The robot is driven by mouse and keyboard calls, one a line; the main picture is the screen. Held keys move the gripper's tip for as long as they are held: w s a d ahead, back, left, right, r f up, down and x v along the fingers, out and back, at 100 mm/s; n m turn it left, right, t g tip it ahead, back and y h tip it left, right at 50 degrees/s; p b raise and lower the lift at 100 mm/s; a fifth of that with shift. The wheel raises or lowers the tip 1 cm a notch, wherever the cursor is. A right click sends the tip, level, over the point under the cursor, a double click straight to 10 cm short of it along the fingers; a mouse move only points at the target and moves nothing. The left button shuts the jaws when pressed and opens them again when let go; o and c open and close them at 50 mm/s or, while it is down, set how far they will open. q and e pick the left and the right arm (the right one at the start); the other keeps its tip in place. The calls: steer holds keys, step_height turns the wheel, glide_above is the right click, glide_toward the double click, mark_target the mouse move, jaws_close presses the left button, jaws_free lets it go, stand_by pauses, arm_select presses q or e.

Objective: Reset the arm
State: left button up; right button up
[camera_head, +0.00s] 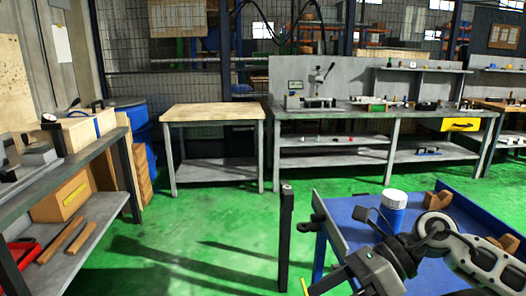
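My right arm comes in from the lower right, over a blue cart (340,212). Its dark gripper (325,285) points down and left at the bottom edge of the view. The fingertips are partly cut off and dark, so I cannot tell whether they are open or shut, and no held object shows. My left arm and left gripper are not in view.
A white-lidded blue jar (391,212) and brown blocks (437,200) are on the cart. A dark upright post (285,240) stands left of it. A wood-topped table (212,112), a long workbench (375,113) and left shelving (85,160) surround open green floor (190,235).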

steer(key=s+a+r+m+t+y, duration=0.2)
steer(key=a+m+y, duration=0.5)
steer(key=d+f+m+t+h, duration=0.4)
steer(key=f+m+t+h, duration=0.3)
steer(key=m, duration=1)
steer(key=d+f+m+t+h, duration=0.4)
steer(key=f+m+t+h, duration=0.3)
steer(key=m, duration=1)
steer(key=s+d+f+m+g+h, duration=0.1)
steer(key=s+d+f+m+g, duration=0.1)
steer(key=s+f+m, duration=0.4)
step_height(320, 180, down, 5)
steer(key=shift+s+d+r+g+h, duration=0.1)
steer(key=shift+s+d+g+h, duration=0.25)
steer(key=shift+s+g, duration=0.65)
steer(key=shift+s+t, duration=0.25)
steer(key=shift+t, duration=0.05)
